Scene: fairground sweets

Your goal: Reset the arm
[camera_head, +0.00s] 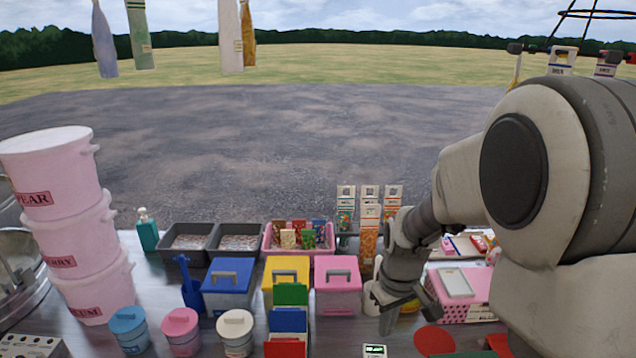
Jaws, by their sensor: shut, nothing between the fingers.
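My arm comes in from the right side of the head view and bends down toward the counter. My gripper (400,312) is at its lower end, low over the counter, to the right of the pink lidded box. Its fingers are small in the picture and partly covered by the wrist. Nothing shows held in it. A white rounded item (372,300) stands close beside the gripper on its left; I cannot tell whether they touch.
Blue (228,275), yellow (286,270) and pink (338,273) lidded boxes stand left of the gripper. A pink dotted box (467,310) is to its right. Pink stacked tubs (82,225) stand far left.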

